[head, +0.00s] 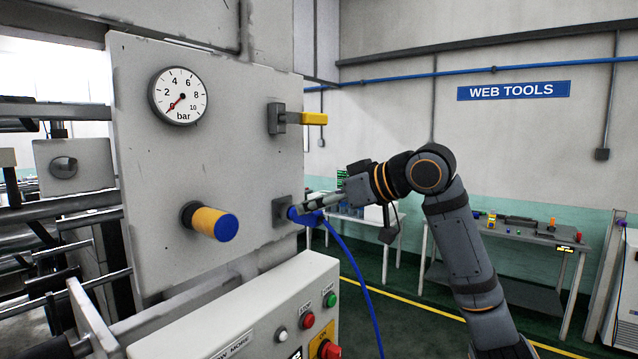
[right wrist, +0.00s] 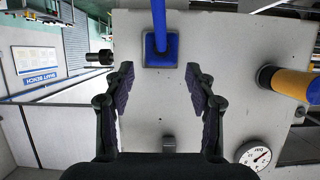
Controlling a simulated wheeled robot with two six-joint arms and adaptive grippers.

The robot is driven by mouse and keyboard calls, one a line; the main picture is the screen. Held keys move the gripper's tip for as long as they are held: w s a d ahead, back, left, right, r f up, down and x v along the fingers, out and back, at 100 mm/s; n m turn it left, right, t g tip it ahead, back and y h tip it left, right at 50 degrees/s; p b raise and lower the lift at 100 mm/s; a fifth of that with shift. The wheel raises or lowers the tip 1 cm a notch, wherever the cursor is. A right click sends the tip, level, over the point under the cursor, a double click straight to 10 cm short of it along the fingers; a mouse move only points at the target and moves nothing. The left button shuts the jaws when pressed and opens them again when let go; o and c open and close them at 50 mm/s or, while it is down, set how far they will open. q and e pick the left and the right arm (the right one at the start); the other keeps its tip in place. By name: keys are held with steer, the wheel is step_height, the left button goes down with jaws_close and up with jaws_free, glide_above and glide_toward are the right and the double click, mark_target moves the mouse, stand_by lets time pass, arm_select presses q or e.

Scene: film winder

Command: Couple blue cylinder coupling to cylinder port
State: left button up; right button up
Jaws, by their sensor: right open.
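The blue cylinder coupling (head: 303,216) is at the dark square cylinder port (head: 281,211) on the lower right of the grey panel, with its blue hose (head: 352,262) hanging down. In the right wrist view the blue coupling (right wrist: 162,50) sits in front of the port plate and covers most of it. I cannot tell whether it is fully seated. My right gripper (head: 318,202) is close to the coupling from the right. In the right wrist view its fingers (right wrist: 160,75) are spread and empty, with the coupling beyond the fingertips. My left gripper is not in view.
The grey panel (head: 230,110) carries a gauge (head: 178,95) reading near 0, a yellow lever (head: 312,118) and a yellow-and-blue cylinder (head: 210,222). A control box (head: 250,308) with buttons stands below. A workbench (head: 510,238) is at the back right.

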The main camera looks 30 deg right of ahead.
steer(key=r, duration=0.6)
steer(key=shift+w+a+r, duration=0.15)
steer(key=shift+a+r, duration=0.05)
steer(key=shift+r, duration=0.05)
steer(key=shift+d+r, duration=0.1)
steer(key=shift+r, duration=0.55)
